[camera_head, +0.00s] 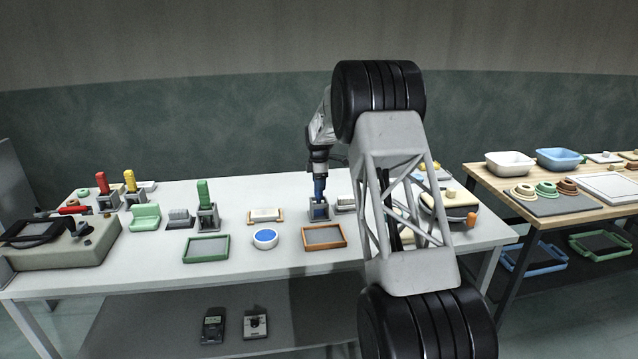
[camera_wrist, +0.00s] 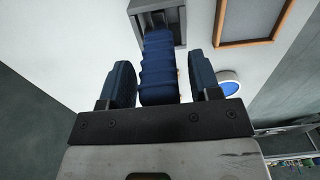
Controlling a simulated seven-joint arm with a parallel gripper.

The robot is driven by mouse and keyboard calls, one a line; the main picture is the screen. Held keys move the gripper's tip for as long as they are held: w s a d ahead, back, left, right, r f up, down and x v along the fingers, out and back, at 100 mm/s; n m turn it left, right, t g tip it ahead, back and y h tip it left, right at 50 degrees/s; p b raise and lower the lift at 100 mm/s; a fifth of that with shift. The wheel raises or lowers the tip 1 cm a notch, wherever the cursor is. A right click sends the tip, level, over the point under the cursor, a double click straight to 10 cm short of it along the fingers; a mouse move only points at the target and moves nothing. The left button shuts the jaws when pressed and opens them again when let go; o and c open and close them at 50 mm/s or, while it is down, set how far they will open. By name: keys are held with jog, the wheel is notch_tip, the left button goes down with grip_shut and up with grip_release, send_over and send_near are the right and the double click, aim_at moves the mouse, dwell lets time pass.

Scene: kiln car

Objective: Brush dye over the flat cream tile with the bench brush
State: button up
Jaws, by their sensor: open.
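A brush with a ribbed blue handle (camera_wrist: 158,70) stands in a grey holder (camera_head: 319,211) near the middle of the white table. My gripper (camera_head: 320,184) is above this holder, around the handle. In the wrist view my gripper's (camera_wrist: 161,82) two blue-padded fingers are apart, one on each side of the handle, with a gap at each side. The brush's bristles are hidden in the holder. A round white dish of blue dye (camera_head: 265,238) sits to the left and nearer the front. A flat cream tile (camera_head: 265,214) lies on a low support with wooden ends, left of the holder.
Green-handled (camera_head: 204,192), yellow-handled (camera_head: 130,181) and red-handled (camera_head: 102,183) tools stand in holders to the left. A green-framed tray (camera_head: 206,248) and an orange-framed tray (camera_head: 324,236) lie at the front. My arm hides part of the table's right side, where a round turntable-like piece (camera_head: 457,213) partly shows.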

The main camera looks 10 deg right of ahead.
jog(key=shift+r, duration=0.1)
notch_tip(320, 180, up, 7)
jog(key=shift+w+a+r, duration=0.15)
jog(key=shift+r, duration=0.15)
dwell(0.4)
dwell(0.6)
